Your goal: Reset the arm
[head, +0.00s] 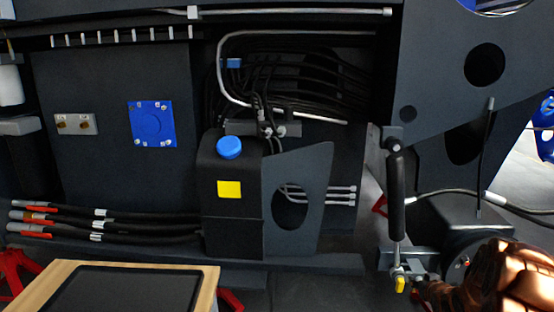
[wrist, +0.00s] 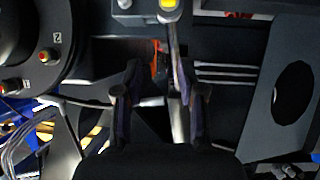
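My gripper (wrist: 163,92) shows in the wrist view with its two dark fingers apart and a wide gap between them. Nothing is clearly held in it. A slim grey rod or lever (wrist: 174,55) passes close to the right finger; I cannot tell whether they touch. A yellow knob (wrist: 168,4) is at the top edge, beyond the fingertips. In the head view my copper-brown arm enters at the lower right, beside a yellow-handled valve (head: 400,284) below a black gas strut (head: 397,195). The gripper fingers are not clear there.
The dark chassis wall fills the view. A black tank (head: 218,195) with a blue cap (head: 229,148) and yellow label stands mid-frame. Black hoses (head: 470,195) run at the right. A wooden-edged tray (head: 212,285) is at lower left. A plate with an oval hole (wrist: 293,95) is right in the wrist view.

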